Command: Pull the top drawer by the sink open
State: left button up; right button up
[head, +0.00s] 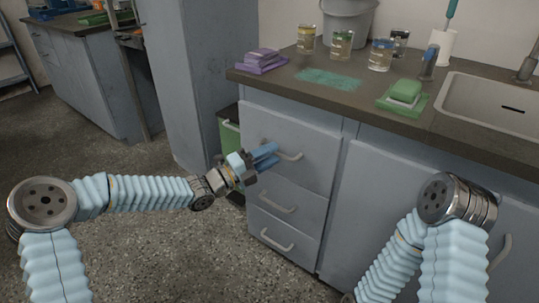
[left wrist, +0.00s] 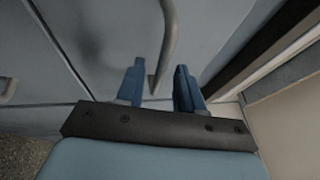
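The top drawer (head: 312,153) is a blue-grey front under the worktop, left of the sink (head: 497,101). It looks shut. Its grey bar handle (head: 290,156) also shows in the left wrist view (left wrist: 170,40). My left gripper (head: 266,154) is at the left part of this handle, with blue fingers apart. In the left wrist view my left gripper (left wrist: 160,86) has the near end of the handle between its open fingers. I cannot tell whether either finger touches it. My right arm shows at the lower right, but its gripper is out of view.
Two more drawers with handles (head: 278,203) (head: 277,240) sit below. A green bin (head: 230,137) stands left of the drawers.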

pick_arm(q)
jog(key=shift+d, duration=0.15)
grip_shut()
dwell(1.4)
